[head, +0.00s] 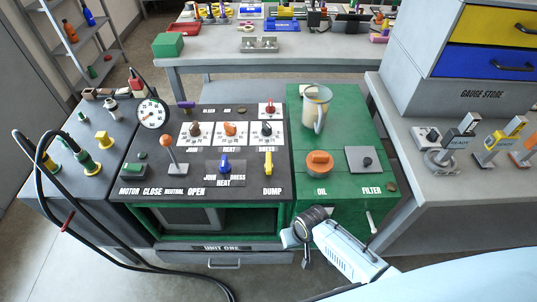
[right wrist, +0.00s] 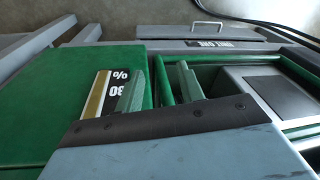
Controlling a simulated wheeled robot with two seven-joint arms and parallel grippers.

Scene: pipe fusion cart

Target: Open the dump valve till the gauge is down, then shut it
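The dump valve is a yellow lever (head: 268,162) above the DUMP label on the dark control panel (head: 185,190). It points away from the panel's front edge. The round white gauge (head: 152,114) stands at the panel's back left; its needle is too small to read. My right gripper (head: 297,246) is in front of the cart, below and right of the DUMP label, apart from the lever. In the right wrist view its two greenish fingers (right wrist: 158,88) are spread with nothing held between them. My left gripper is not in view.
The panel also carries a red-knobbed lever (head: 168,142), a blue selector (head: 224,163) and several dials. Right of it, the green deck holds a jug (head: 315,105), an orange oil cap (head: 319,160) and a filter plate (head: 361,159). Black hoses (head: 40,160) hang at left.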

